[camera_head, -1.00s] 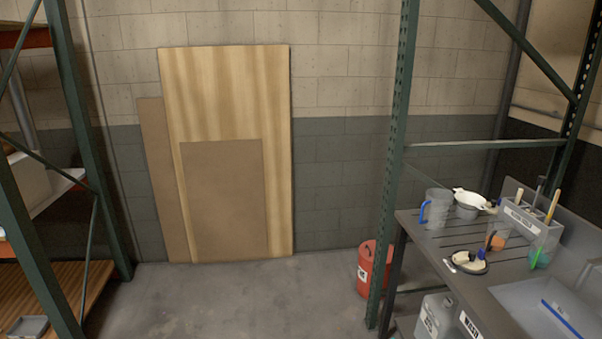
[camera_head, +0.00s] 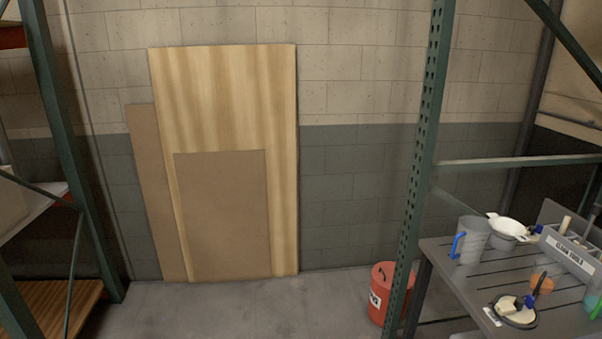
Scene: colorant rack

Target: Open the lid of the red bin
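The red bin (camera_head: 382,297) stands on the floor at the lower right, close to the wall and beside the green rack post. The post hides part of its right side. It has a white label on its front and a red lid on top with a dark mark that may be a handle. The lid looks closed. My gripper is not in view.
A green rack post (camera_head: 424,160) stands just right of the bin. A grey bench (camera_head: 452,248) with jugs, bowls and a tool holder is at the right. Wooden boards (camera_head: 230,100) lean on the wall. The concrete floor (camera_head: 250,312) left of the bin is clear.

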